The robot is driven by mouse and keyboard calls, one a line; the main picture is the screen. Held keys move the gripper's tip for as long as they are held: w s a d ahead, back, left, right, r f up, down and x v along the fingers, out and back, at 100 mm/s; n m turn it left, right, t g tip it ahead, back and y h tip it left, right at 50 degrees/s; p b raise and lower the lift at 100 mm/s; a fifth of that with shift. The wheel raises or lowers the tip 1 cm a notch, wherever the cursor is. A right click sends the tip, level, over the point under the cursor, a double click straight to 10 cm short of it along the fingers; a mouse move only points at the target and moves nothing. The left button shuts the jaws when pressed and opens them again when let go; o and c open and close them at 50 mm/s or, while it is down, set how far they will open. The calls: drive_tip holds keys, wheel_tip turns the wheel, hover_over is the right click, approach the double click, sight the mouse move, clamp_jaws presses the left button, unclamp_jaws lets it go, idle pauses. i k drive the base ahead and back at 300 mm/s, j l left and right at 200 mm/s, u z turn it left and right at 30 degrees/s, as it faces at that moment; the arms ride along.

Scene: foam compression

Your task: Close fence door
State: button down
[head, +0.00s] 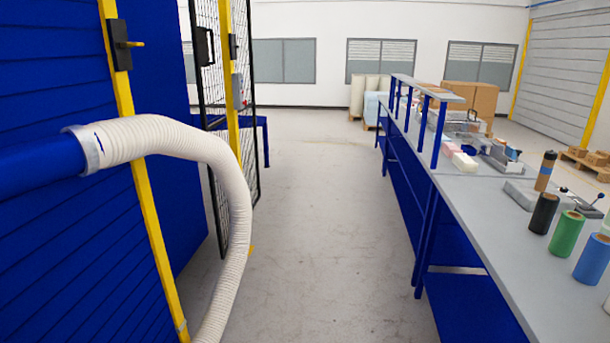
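The fence door (214,130), a black-framed wire mesh panel, stands upright left of centre in the head view. I see it at a steep angle, with a black handle (204,46) high on its near side. A yellow post (229,60) with a black latch-like part stands close by it. Its lower part is partly hidden by a white hose. I cannot tell for certain whether the door touches its frame. My gripper is not in view.
The white corrugated hose (225,170) bends down in front of a blue panelled enclosure (50,240) at the left. The grey floor (320,220) in the middle is clear. A long workbench (470,215) with coloured rolls and tools runs along the right. Boxes (470,97) stand behind.

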sight(200, 40)
drive_tip(key=i+j+z, duration=0.15)
drive_tip(key=i, duration=1.8)
drive_tip(key=i+u, duration=0.1)
drive_tip(key=i, duration=0.9)
drive_tip(key=i+l+u, duration=0.15)
drive_tip(key=i, duration=0.8)
drive_tip(key=i+u, duration=0.3)
drive_tip(key=i, duration=0.75)
drive_tip(key=i+l+u, duration=0.1)
drive_tip(key=i+u, duration=0.15)
drive_tip(key=i, duration=0.75)
drive_tip(key=i+u, duration=0.1)
drive_tip(key=i, duration=0.6)
drive_tip(key=i+l+u, duration=0.1)
drive_tip(key=i, duration=0.65)
drive_tip(key=i+l, duration=0.2)
drive_tip(key=i, duration=0.5)
drive_tip(key=j+u, duration=0.05)
